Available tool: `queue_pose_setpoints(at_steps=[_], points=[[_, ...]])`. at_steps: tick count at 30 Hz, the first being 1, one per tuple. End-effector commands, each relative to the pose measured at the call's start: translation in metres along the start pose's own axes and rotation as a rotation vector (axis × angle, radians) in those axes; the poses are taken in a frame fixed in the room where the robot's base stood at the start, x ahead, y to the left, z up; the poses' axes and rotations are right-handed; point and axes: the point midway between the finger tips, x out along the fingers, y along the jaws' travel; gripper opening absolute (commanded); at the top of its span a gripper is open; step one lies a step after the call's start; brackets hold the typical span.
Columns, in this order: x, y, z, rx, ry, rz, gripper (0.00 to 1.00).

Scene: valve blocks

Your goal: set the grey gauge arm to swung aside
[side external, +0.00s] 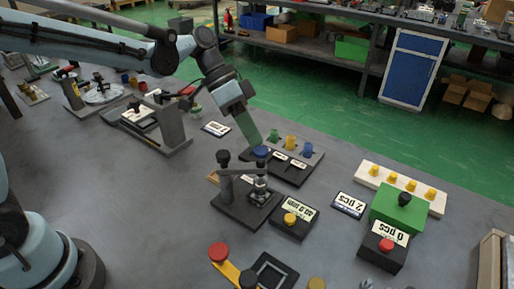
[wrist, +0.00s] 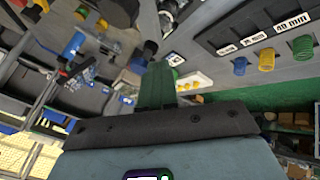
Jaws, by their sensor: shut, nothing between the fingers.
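The grey gauge arm (side external: 241,171) stands on a dark base plate (side external: 240,213) near the middle of the side view. It reaches from a post with a black knob (side external: 223,157) on the left to above a small metal and black stack (side external: 260,187) on the right. My gripper (side external: 254,141) is shut and empty, above and behind the arm, apart from it. Its green fingers look close to a blue cap (side external: 261,151) in that view; I cannot tell if they touch. The green fingers (wrist: 157,86) fill the middle of the wrist view, where I cannot clearly make out the gauge arm.
Behind the arm is a dark block with labels and coloured cups (side external: 290,142). A display box with a yellow button (side external: 291,218) stands to its right. A green block (side external: 398,207) and a red-button box (side external: 385,246) are farther right. Bare table lies to the left (side external: 150,190).

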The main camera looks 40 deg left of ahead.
Motion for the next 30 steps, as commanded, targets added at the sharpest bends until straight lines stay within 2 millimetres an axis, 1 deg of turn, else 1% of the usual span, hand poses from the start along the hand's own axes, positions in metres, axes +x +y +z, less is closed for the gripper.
queue_pose_setpoints(at_steps=[8, 14, 21, 25, 30], points=[[0.002, 0.003, -0.001, 0.039, -0.021, 0.022, 0.0], [0.006, 0.008, -0.002, 0.064, -0.034, 0.035, 0.0], [0.013, 0.02, -0.003, 0.065, -0.034, 0.035, 0.0], [0.016, 0.027, -0.004, 0.171, -0.092, 0.093, 0.0], [0.02, 0.037, -0.001, 0.168, -0.089, 0.09, 0.0]])
